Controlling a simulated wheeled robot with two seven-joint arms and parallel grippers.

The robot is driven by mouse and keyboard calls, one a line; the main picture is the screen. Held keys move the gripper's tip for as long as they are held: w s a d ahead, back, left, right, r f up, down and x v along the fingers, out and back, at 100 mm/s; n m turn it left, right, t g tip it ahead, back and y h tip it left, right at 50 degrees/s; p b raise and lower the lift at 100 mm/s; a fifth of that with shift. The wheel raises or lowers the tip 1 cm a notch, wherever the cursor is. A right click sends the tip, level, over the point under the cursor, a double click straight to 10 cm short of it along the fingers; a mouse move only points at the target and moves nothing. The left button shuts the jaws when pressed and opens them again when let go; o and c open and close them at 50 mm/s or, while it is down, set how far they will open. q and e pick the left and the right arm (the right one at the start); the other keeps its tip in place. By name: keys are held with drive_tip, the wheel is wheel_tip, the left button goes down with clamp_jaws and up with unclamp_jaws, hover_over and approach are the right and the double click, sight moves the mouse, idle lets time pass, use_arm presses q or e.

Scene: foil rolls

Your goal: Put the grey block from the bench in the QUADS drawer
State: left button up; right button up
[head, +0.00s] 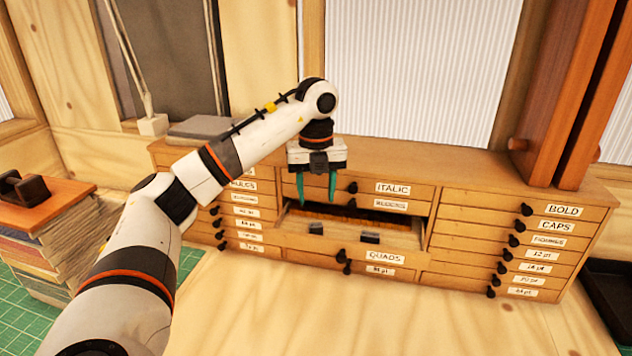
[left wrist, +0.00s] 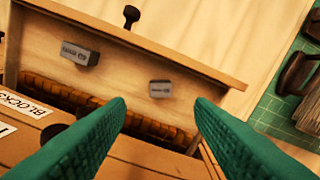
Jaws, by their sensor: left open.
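The QUADS drawer (head: 386,257) is pulled open in the middle of the wooden cabinet. Two small grey blocks, one on the left (head: 316,228) and one on the right (head: 369,237), lie inside it near its front; I cannot tell which is the task's block. Both also show in the left wrist view, one at upper left (left wrist: 80,54) and one near the middle (left wrist: 160,89). My left gripper (head: 317,204) points down over the drawer's left part, its teal fingers apart and empty. No grey block shows on the visible bench. My right gripper is not in view.
The cabinet (head: 455,168) has shut drawers on both sides with protruding black knobs. The bench (head: 300,310) in front is clear. A book stack (head: 45,245) stands at left on a green mat, and a black tray (head: 610,300) lies at right.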

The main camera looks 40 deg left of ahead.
use_arm(q)
drive_tip(key=shift+r+p, duration=0.5)
drive_tip(key=shift+r, duration=1.65)
